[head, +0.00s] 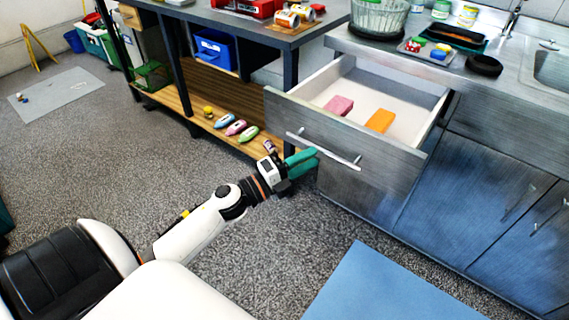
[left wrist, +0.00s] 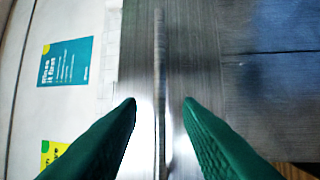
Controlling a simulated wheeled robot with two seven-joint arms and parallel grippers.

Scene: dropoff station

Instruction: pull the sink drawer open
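The sink drawer (head: 298,114) stands pulled out from the steel sink counter in the head view, its white inside showing. A pink block (head: 339,106) and an orange block (head: 380,121) lie in it. Its bar handle (head: 338,157) runs across the front. My left gripper (head: 304,161), with green fingers, is at the handle's left part. In the left wrist view the fingers are apart, and the handle (left wrist: 160,75) runs upright in line with the gap between them. I cannot tell whether they touch it. My right gripper is not in view.
A wooden-shelved bench (head: 215,110) stands left of the drawer, with several small bottles on its low shelf. Closed cabinet doors (head: 480,195) are on the right. A blue mat (head: 390,290) lies on the floor in front. Grey carpet at the left is mostly clear.

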